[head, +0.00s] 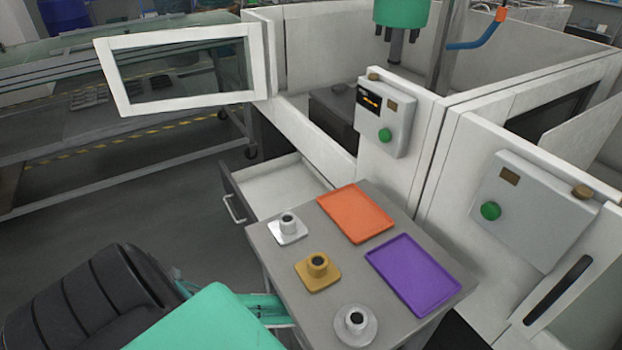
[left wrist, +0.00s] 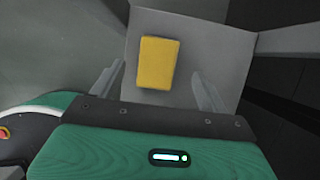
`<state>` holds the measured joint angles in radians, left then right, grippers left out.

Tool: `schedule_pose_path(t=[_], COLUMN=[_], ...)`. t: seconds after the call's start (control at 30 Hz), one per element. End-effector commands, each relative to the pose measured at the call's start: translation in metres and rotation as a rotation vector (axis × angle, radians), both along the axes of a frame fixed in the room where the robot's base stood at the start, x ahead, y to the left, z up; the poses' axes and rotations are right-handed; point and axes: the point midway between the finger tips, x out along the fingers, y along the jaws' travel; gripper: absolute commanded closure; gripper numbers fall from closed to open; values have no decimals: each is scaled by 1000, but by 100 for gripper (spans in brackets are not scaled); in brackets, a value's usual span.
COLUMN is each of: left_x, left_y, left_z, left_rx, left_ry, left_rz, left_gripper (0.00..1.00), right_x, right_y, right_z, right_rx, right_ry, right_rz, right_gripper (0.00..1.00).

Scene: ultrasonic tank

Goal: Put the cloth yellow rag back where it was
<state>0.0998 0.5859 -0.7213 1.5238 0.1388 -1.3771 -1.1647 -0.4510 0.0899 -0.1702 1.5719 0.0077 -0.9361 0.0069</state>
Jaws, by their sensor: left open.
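The yellow rag (left wrist: 158,62) shows in the left wrist view as a folded, upright rectangle on a light grey surface (left wrist: 190,30). My left gripper (left wrist: 157,72) is open, with one finger on each side of the rag in the picture and a gap to both. I cannot tell how far above the rag the fingers are. I do not make out the rag in the head view, where my green left arm covers the lower left. My right gripper is not in view.
A grey table (head: 290,262) carries an orange tray (head: 355,213), a purple tray (head: 413,273) and white, gold and grey pieces with cylinders. Beside it, a drawer (head: 280,185) is pulled open. White machine walls with control boxes (head: 385,122) stand behind.

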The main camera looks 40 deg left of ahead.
Motion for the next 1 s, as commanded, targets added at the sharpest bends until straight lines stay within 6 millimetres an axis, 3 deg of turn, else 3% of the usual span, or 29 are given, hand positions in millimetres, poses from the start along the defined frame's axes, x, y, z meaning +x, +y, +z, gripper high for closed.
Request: schedule_pose_path(t=[0.1, 0.33, 1.0], left_x=[-3, -7, -8], left_y=[-9, -22, -24], left_z=[26, 54, 59], left_rx=[0, 0, 1], left_ry=[-1, 0, 1], left_rz=[0, -1, 0], left_gripper=[23, 23, 23], right_x=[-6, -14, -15], right_y=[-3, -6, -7], right_z=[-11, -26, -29], right_rx=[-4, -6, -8], right_ry=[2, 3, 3], right_rz=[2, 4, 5], right_gripper=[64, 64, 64])
